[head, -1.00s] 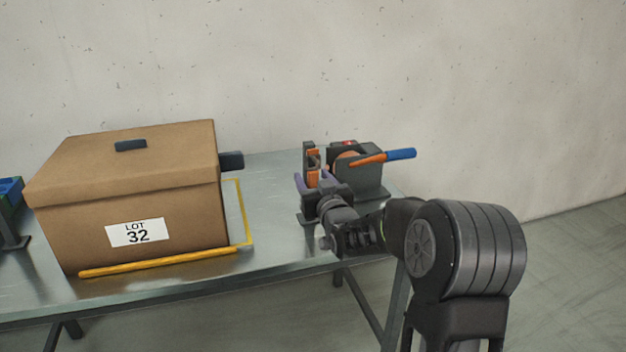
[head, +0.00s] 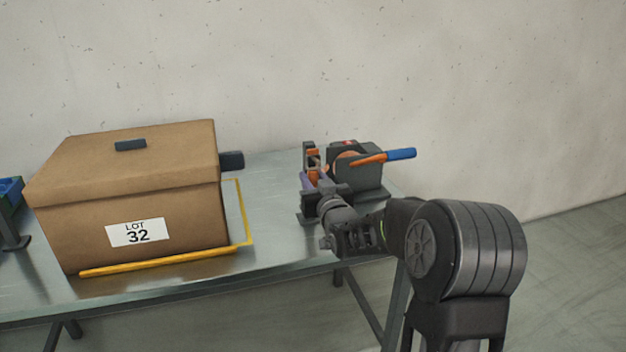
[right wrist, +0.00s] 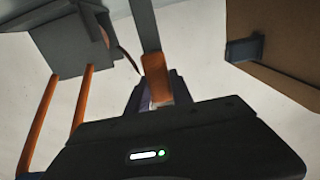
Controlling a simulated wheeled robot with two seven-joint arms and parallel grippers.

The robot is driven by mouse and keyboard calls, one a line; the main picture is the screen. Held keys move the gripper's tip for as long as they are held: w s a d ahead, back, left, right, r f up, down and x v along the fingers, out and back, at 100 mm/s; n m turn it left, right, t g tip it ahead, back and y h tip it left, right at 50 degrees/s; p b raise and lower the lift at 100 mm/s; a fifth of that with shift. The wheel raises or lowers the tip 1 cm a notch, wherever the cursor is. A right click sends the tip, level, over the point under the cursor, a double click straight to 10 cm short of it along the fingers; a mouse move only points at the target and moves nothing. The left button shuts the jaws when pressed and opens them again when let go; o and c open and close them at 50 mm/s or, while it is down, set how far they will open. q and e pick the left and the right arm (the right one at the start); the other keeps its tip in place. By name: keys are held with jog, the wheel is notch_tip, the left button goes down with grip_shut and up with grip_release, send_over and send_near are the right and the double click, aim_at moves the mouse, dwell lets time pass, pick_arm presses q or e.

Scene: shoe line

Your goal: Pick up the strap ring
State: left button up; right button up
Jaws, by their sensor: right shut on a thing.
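The strap ring (head: 313,161) shows as an orange piece at a grey upright stand, at the back right of the steel table. It also shows in the right wrist view (right wrist: 156,80), right at the fingertips. My right gripper (head: 308,183) is at the stand with its fingers closed on the ring. In the right wrist view the dark fingers rise on both sides of the orange piece, and the gripper body hides its lower part. My left gripper is not in view.
A grey device (head: 357,176) with an orange and blue lever (head: 400,154) stands close to the right of the ring. A brown lidded box (head: 175,215) labelled LOT 32 is on the left, inside a yellow outline (head: 165,262). The table (head: 270,215) between them is clear.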

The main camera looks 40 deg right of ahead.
grip_shut()
jog(key=shift+r, duration=0.15)
jog(key=shift+r, duration=0.5)
jog(key=shift+s+r, duration=0.15)
jog(key=b+v, duration=0.2)
jog(key=v, duration=1.5)
jog(key=shift+s+a, duration=0.25)
jog(key=shift+s, duration=0.05)
